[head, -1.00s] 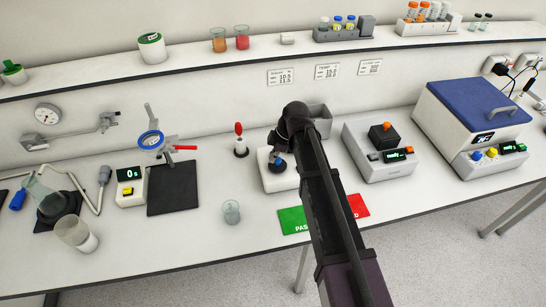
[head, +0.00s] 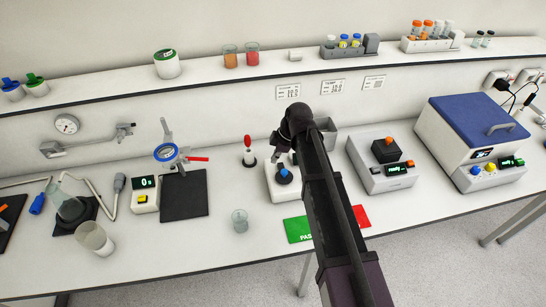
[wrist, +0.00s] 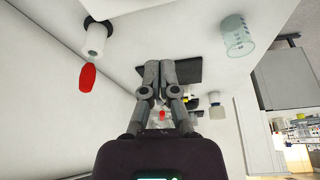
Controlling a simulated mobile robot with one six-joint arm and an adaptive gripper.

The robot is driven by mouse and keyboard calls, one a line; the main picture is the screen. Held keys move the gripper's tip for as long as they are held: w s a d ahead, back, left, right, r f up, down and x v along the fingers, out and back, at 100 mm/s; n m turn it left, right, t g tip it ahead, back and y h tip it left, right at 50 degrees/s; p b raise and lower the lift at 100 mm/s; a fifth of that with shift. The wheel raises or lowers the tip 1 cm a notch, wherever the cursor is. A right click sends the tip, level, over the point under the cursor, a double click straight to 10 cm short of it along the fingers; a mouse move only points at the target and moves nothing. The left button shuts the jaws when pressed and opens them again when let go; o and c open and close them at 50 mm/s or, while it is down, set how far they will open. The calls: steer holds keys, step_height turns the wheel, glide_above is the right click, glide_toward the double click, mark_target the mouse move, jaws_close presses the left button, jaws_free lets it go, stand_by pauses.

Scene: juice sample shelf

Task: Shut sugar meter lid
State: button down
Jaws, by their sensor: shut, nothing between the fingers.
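A grey benchtop meter (head: 381,176) with a lit display stands right of my arm. It has a small black lid (head: 385,150) with an orange knob, which looks lowered. I cannot tell for certain which is the sugar meter. My gripper (head: 281,148) is just above and behind the blue knob, apart from the grey meter. In the wrist view my gripper (wrist: 160,70) has its fingers together with nothing held.
A red-handled tool (head: 248,150) stands just left of the white block; its red handle (wrist: 88,78) shows close in the wrist view. A glass beaker (head: 240,221) and green card (head: 297,229) are in front. A blue-lidded machine (head: 470,125) stands right. A shelf runs behind.

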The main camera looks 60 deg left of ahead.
mark_target(282, 172)
steer(key=p+v, duration=0.3)
steer(key=v, duration=0.1)
steer(key=shift+r, duration=0.1)
stand_by(0.9)
steer(key=w+d+f+m+t+b, duration=0.15)
steer(key=w+d+m, duration=0.35)
steer(key=w+d, duration=0.5)
steer(key=w+d+f+m+b, duration=0.15)
steer(key=w+d+m, duration=0.4)
steer(key=d, duration=0.75)
steer(key=w+d+f+m+t+b, duration=0.15)
steer(key=w+d+m, duration=0.25)
steer(key=w+d, duration=0.6)
steer(key=s+d+f+m+h+b, duration=0.1)
steer(key=d+m, duration=0.6)
steer(key=d, duration=1.2)
steer(key=s+d+f+m+h+b, duration=0.1)
steer(key=d+m, duration=0.7)
steer(key=d, duration=1)
step_height(282, 172, down, 2)
steer(key=shift+s+d+f+b, duration=0.2)
steer(key=shift+s+d+b, duration=0.2)
steer(key=shift+s, duration=0.45)
